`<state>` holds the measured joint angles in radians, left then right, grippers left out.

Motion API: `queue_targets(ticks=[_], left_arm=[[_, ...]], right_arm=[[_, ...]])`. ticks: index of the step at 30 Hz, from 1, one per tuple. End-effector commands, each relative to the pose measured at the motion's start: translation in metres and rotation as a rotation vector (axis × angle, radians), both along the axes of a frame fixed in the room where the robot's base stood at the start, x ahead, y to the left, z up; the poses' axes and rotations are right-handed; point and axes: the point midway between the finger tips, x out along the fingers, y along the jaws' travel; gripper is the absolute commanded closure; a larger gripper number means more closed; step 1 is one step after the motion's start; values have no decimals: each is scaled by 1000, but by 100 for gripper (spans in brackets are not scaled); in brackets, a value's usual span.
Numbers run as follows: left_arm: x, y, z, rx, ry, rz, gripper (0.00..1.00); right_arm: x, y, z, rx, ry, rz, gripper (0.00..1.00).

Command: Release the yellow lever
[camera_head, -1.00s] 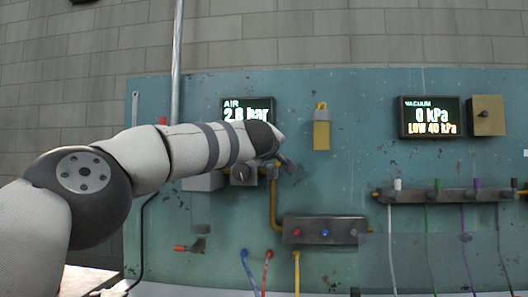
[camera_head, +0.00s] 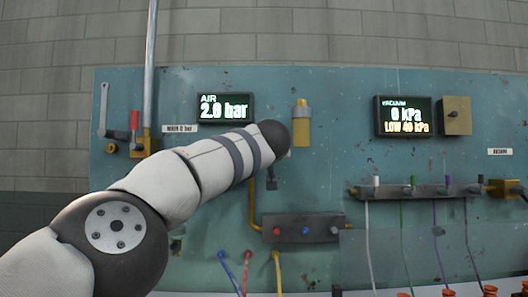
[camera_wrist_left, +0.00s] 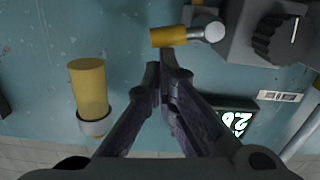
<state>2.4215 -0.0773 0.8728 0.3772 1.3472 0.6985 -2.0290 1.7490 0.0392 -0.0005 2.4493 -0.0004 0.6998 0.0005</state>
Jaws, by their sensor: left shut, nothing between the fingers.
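The yellow lever (camera_wrist_left: 168,37) shows at the top middle of the left wrist view. Its short yellow sleeve lies on a metal stem and points sideways from a grey valve body. My left gripper (camera_wrist_left: 168,76) is shut and empty, its fingertips close below the sleeve in that picture. I cannot tell whether they touch it. In the head view, my left wrist hides the lever, and only a small dark part of my left gripper (camera_head: 271,180) shows below the wrist. My right gripper is not in view.
A fixed yellow cylinder (camera_wrist_left: 88,88) stands out beside the fingers; the head view shows it too (camera_head: 301,125). A dark knob (camera_wrist_left: 280,38) is near the lever. The air display (camera_head: 225,107) reads about 2.0 bar. A manifold (camera_head: 304,228) with coloured hoses lies below.

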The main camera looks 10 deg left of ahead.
Motion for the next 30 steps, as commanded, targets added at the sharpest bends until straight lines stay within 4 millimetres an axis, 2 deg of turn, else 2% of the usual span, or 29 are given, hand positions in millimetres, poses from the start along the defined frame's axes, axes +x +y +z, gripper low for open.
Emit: queue_targets(ticks=[12,30], left_arm=[[1,-4,-7,133,33,0,100],[-1,-4,-3,143,33,0,100]], right_arm=[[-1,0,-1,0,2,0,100],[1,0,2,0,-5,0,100]])
